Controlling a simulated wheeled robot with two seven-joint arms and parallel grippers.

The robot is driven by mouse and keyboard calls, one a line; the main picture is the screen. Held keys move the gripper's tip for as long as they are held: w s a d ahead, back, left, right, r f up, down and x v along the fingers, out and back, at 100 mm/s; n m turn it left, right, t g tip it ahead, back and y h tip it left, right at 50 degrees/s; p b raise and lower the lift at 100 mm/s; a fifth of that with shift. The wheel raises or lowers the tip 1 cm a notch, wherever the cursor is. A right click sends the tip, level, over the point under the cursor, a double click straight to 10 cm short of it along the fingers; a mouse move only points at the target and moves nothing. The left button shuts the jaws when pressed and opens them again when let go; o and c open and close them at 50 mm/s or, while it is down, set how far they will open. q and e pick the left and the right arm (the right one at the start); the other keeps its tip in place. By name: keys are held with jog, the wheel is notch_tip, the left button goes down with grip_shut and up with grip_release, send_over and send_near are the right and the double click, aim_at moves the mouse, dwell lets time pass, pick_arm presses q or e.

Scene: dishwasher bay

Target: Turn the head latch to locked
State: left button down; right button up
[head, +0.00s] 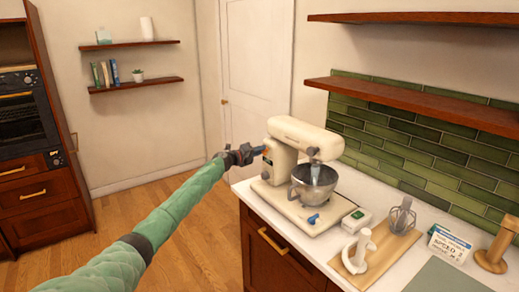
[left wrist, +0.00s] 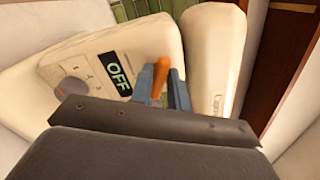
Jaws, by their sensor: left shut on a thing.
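The cream stand mixer (head: 285,158) stands on the counter, its head (head: 305,136) lowered over a steel bowl (head: 316,190). The head latch, an orange lever (left wrist: 161,76), shows in the left wrist view between the blue fingers of my left gripper (left wrist: 163,92). Those fingers are shut on it. In the head view my left gripper (head: 258,152) is at the mixer's left side and mostly hides the latch. A black OFF label (left wrist: 116,72) and a grey knob (left wrist: 72,90) are on the mixer body left of the lever. My right gripper is not in view.
A blue lever (head: 313,218) is on the mixer base. A small white box (head: 356,220), a whisk (head: 402,216), a white attachment (head: 360,248), a printed card (head: 450,244) and a wooden stand (head: 496,248) are to the right. A wooden shelf (head: 420,104) hangs above.

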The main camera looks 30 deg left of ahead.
pick_arm(q)
jog(key=shift+a+n+p, duration=0.15)
jog(key=shift+n+p, duration=1.2)
jog(key=shift+n, duration=1.45)
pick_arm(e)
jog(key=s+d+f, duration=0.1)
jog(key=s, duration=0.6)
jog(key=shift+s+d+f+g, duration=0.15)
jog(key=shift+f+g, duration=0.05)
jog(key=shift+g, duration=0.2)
pick_arm(q)
jog(key=c, duration=1.3)
grip_release()
jog(key=shift+f, duration=0.1)
jog(key=shift+c, duration=0.2)
jog(key=shift+s, duration=0.1)
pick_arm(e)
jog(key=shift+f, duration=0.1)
